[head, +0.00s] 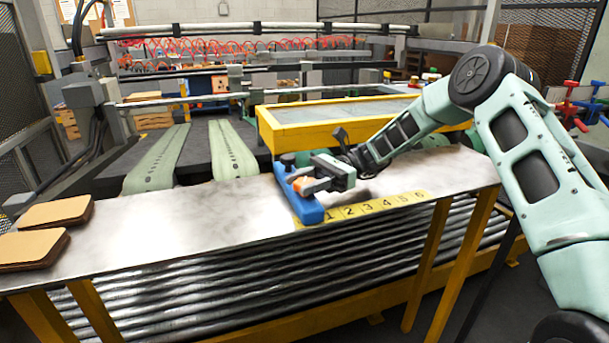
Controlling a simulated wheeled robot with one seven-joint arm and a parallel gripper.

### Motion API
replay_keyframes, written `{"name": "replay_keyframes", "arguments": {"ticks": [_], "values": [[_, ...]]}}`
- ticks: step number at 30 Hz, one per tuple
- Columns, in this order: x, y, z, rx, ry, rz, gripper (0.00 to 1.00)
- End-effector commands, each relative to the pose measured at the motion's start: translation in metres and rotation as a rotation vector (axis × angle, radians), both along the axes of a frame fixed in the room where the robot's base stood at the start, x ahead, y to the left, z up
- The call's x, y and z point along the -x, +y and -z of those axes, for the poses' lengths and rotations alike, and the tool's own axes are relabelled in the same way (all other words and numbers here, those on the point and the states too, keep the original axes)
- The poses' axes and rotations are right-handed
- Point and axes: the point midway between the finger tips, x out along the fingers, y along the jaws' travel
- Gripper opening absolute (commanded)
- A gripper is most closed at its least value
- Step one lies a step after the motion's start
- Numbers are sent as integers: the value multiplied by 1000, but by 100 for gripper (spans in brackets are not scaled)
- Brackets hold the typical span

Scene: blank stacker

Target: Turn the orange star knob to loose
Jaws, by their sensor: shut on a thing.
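The orange star knob (308,186) sits on top of a blue block-shaped fixture (308,212) near the middle of the metal worktable. My gripper (302,180) reaches in from the right and is shut on the knob. The fingers and the gripper body hide part of the knob, so its turn position cannot be read. No loose or tight marking is legible in this view.
A yellow numbered scale (375,206) runs along the table edge right of the blue fixture. Stacks of brown blanks (55,212) lie at the table's left end. Green belts (160,158) and a yellow-framed tray (268,130) stand behind. The table's left-middle (190,215) is clear.

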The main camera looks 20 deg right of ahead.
Motion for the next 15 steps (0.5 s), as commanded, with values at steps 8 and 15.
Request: {"name": "replay_keyframes", "arguments": {"ticks": [8,15], "values": [[-1,2,-1,-2,-3,-242,18],[-1,2,-1,-3,-2,-395,18]]}}
